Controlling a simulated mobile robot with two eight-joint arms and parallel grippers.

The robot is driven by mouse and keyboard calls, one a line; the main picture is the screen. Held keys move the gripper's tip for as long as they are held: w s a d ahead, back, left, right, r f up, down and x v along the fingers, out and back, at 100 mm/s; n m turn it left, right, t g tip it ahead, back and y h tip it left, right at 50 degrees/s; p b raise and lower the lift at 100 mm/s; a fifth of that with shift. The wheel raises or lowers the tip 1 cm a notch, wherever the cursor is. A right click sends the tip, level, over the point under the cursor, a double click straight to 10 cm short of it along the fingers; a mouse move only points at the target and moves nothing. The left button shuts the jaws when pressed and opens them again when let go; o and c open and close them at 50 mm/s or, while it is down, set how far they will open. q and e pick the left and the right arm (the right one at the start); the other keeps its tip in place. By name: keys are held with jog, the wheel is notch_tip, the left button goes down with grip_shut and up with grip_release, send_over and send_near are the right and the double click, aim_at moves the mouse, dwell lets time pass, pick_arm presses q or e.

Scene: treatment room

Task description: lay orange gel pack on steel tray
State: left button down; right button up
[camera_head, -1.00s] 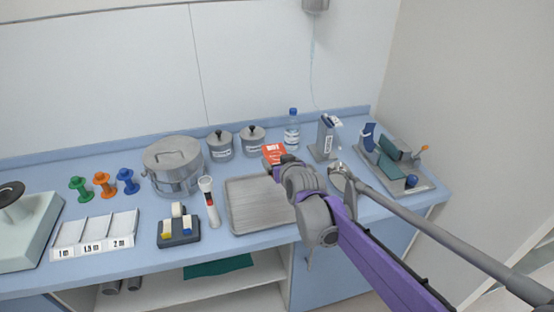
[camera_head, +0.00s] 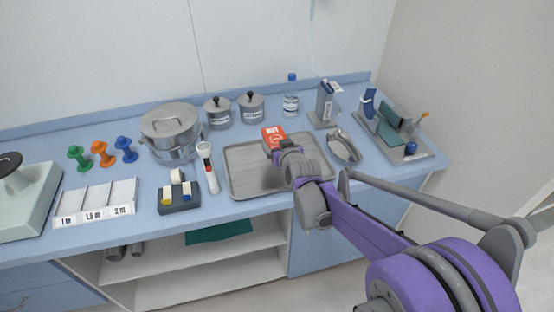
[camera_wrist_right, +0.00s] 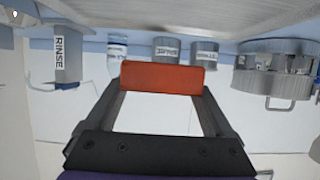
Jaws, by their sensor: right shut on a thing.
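The orange gel pack (camera_head: 273,134) is held at the tip of my right gripper (camera_head: 277,147). In the head view it appears over the back part of the steel tray (camera_head: 246,187). In the right wrist view the gel pack (camera_wrist_right: 162,78) spans between the two fingers of the shut right gripper (camera_wrist_right: 160,95). The tray's grey surface (camera_wrist_right: 200,14) shows along the top of that view, apart from the pack. The gripper and forearm hide part of the tray's right side. My left gripper is not in view.
A kidney dish (camera_head: 344,146) lies right of the tray. A flashlight (camera_head: 208,170) lies close to its left. Lidded canisters (camera_head: 251,108), a bottle (camera_head: 290,97) and a rinse dispenser (camera_head: 325,104) stand behind it. A steel pot (camera_head: 171,135) stands at back left.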

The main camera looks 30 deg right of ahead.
notch_tip(320, 180, down, 8)
jog(key=shift+f+b, duration=0.1)
jog(key=shift+b, duration=0.4)
jog(key=o, duration=1.4)
jog(key=shift+f, duration=0.1)
